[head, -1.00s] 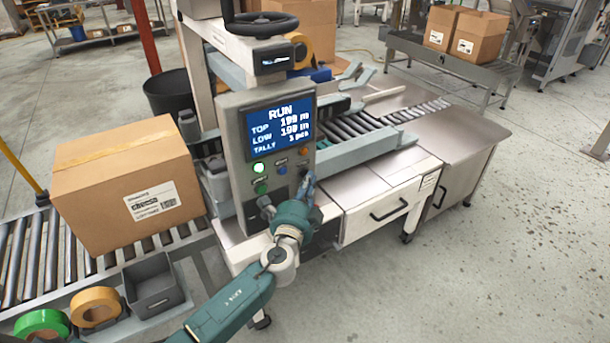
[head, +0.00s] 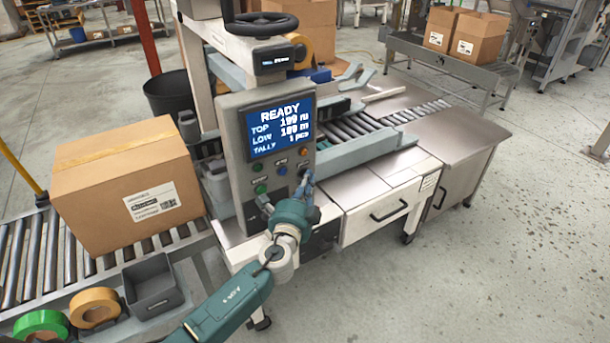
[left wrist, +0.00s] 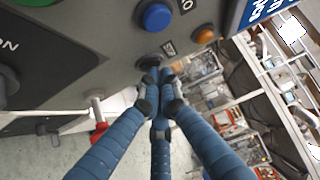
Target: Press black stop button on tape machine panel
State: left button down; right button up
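The tape machine panel (head: 238,150) is a grey upright face with a blue screen (head: 280,128) that reads READY. My left gripper (head: 306,184) is at the panel's lower right, its fingers pointing at the panel. In the left wrist view the blue fingers (left wrist: 159,82) are drawn together and appear to hold nothing. Their tips are at a dark round button (left wrist: 150,61), partly hidden by them; I cannot tell whether they touch it. A blue button (left wrist: 156,16) and an orange button (left wrist: 204,35) are beside it. My right gripper is not in view.
A cardboard box (head: 125,185) stands on the roller conveyor left of the panel. Tape rolls (head: 95,306) and a grey bin (head: 154,283) are at the lower left. A drawer unit (head: 385,208) is to the right. Open floor lies at the right.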

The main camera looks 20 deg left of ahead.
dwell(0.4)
pick_arm(q)
jog(key=shift+s+d+r, duration=0.1)
jog(key=shift+s+d, duration=0.4)
jog(key=shift+d, duration=0.1)
jog(key=shift+d, duration=0.1)
jog(key=s+d, duration=0.3)
jog(key=shift+d, duration=0.35)
dwell(0.6)
